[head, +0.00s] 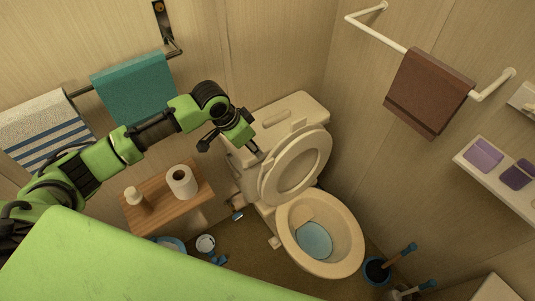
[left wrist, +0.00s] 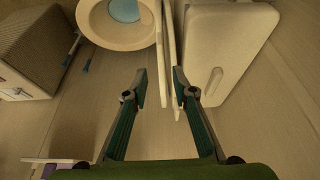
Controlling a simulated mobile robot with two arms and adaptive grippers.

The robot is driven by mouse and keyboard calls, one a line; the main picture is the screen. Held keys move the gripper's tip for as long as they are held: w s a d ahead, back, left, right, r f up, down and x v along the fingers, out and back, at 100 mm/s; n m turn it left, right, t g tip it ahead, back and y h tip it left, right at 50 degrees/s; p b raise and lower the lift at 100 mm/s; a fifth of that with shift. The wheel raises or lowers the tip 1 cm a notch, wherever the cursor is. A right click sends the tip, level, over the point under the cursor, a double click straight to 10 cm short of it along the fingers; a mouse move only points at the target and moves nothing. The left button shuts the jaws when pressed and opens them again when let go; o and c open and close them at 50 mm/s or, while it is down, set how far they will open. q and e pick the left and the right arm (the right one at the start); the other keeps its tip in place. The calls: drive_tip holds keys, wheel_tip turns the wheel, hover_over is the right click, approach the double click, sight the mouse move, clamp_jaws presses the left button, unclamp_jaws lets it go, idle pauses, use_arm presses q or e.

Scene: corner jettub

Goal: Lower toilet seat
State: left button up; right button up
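The cream toilet (head: 320,235) stands with its bowl uncovered and water in it. Its seat (head: 302,165) is raised, with the lid (head: 264,178) behind it, both leaning back toward the tank (head: 285,118). My left gripper (head: 257,154) is at the upper left edge of the raised seat and lid. In the left wrist view my left gripper (left wrist: 160,78) is open, and the thin edges of the seat (left wrist: 158,45) and lid (left wrist: 170,55) run down between and beside its fingertips. I cannot tell whether they touch. My right gripper is not in view.
A wooden stand (head: 165,200) with a toilet roll (head: 182,182) and a small bottle (head: 135,197) is left of the toilet. Towels hang on the walls, and a shelf (head: 500,182) juts out at right.

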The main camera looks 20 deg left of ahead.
sight(267, 162)
use_arm(q)
drive_tip(key=p+x, duration=0.1)
drive_tip(key=x, duration=1.1)
drive_tip(key=shift+w+f, duration=0.1)
drive_tip(key=shift+w, duration=0.05)
clamp_jaws()
